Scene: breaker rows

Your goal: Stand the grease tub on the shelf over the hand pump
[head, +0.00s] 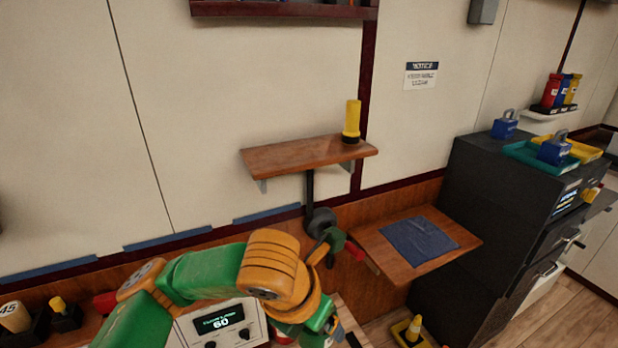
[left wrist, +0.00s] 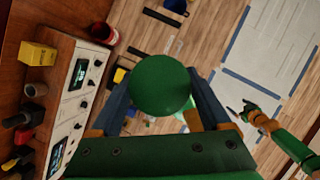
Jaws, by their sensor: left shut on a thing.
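In the left wrist view, my left gripper (left wrist: 163,84) is shut on the grease tub (left wrist: 160,88), seen end-on as a dark green disc between the fingers. In the head view, my left arm bends down at the bottom centre; the tub cannot be made out there. The wooden shelf (head: 288,154) is on the wall, up and beyond my arm. Under it is a dark upright post with a round body, seemingly the hand pump (head: 319,221), partly behind my arm. My right gripper (left wrist: 243,107) shows small in the wrist view; its opening is unclear.
A yellow torch (head: 352,120) stands on the shelf's right end; its left and middle are clear. A lower wooden shelf (head: 452,225) with a blue mat (head: 418,242) is to the right, beside a dark cabinet (head: 465,190). An instrument box (head: 221,324) sits below my left arm.

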